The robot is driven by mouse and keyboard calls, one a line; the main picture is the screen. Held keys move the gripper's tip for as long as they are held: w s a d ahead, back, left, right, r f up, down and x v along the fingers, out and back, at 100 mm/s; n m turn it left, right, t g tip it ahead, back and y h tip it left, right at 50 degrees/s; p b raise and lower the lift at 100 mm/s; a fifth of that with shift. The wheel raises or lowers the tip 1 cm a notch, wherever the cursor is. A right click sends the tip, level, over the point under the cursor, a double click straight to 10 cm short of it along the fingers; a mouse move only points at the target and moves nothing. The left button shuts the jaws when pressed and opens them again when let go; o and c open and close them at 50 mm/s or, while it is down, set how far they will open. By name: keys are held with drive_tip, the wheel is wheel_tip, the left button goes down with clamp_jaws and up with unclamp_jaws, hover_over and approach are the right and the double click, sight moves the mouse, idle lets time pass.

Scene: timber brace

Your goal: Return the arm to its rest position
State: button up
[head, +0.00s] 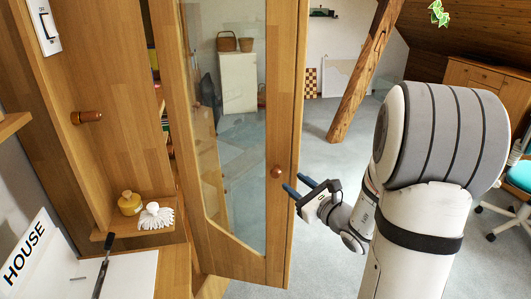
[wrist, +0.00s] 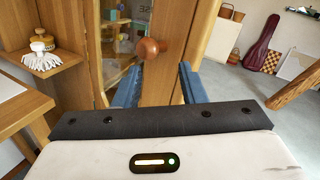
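My gripper (head: 300,188) is open, with its two blue fingers apart and nothing between them. In the head view it is just right of the round wooden knob (head: 277,171) on the glass-paned cabinet door (head: 285,110). In the wrist view the blue fingers of my gripper (wrist: 160,85) point at the door, and the knob (wrist: 151,49) shows above and beyond them. I cannot tell whether a finger touches the door. The door stands open, swung out from the cabinet. My arm reaches in from the right of the head view.
A slanted timber brace (head: 365,72) stands behind my arm. An office chair (head: 510,205) is at far right. Grey floor (head: 320,250) is clear between door and arm.

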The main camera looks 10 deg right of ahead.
drive_tip(key=s+a+r+n+g+y+p, duration=0.3)
drive_tip(key=s+a+n+g+y+p, duration=0.1)
drive_tip(key=s+a+n+g, duration=1.05)
drive_tip(key=s+d+r+n+h+p, duration=0.4)
drive_tip(key=s+d+n+h, duration=0.3)
drive_tip(key=n+h, duration=0.4)
drive_tip(key=s+n, duration=0.1)
drive_tip(key=n, duration=0.2)
drive_tip(key=shift+d, duration=0.15)
drive_tip(key=shift+t, duration=0.25)
